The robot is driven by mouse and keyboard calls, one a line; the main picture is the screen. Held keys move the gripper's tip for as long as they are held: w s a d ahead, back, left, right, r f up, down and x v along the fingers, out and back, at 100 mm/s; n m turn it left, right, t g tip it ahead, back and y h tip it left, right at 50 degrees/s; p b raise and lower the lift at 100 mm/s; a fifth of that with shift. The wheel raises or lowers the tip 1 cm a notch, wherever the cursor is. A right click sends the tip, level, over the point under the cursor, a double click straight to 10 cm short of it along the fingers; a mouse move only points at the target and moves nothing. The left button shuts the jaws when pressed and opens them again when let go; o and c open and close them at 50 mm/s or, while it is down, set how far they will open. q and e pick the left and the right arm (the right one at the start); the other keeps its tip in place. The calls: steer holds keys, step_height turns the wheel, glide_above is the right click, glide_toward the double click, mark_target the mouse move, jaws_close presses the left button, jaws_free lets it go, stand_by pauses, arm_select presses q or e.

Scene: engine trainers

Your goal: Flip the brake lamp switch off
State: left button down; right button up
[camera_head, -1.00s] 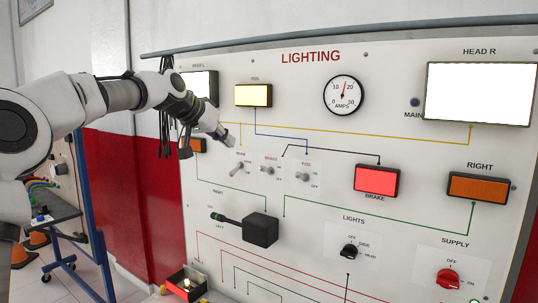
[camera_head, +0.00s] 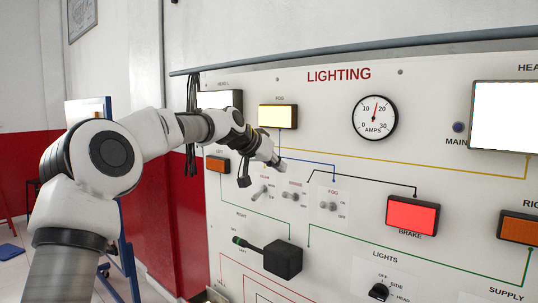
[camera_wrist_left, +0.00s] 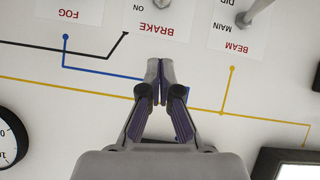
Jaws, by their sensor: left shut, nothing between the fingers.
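The brake switch (camera_head: 291,196) is a small grey toggle on the white lighting panel, between the beam switch (camera_head: 259,192) and the fog switch (camera_head: 328,206). Its exact lever position is too small to tell. The brake lamp (camera_head: 412,215) glows red. My left gripper (camera_head: 282,167) is shut and empty, just above the switch row in the head view. In the left wrist view its closed fingertips (camera_wrist_left: 160,62) point at the upside-down BRAKE label (camera_wrist_left: 156,28). There the brake toggle is mostly cut off at the top edge. My right gripper is not in view.
The fog lamp (camera_head: 278,117) and white headlamps are lit. A black stalk box (camera_head: 283,258) juts out below the switches. The panel around the ammeter (camera_head: 375,117) is flat and free.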

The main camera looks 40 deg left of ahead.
mark_target(283, 181)
arm_select(q)
steer(key=shift+w+d+f+p, duration=0.15)
steer(key=shift+w+f+p, duration=0.2)
steer(key=shift+w+f, duration=0.55)
steer(key=f, duration=0.2)
steer(key=shift+s+d+f, duration=0.2)
steer(key=shift+s+f, duration=0.05)
steer(key=shift+f, duration=0.15)
steer(key=shift+s+f, duration=0.1)
steer(key=shift+f, duration=0.2)
steer(key=shift+s, duration=0.25)
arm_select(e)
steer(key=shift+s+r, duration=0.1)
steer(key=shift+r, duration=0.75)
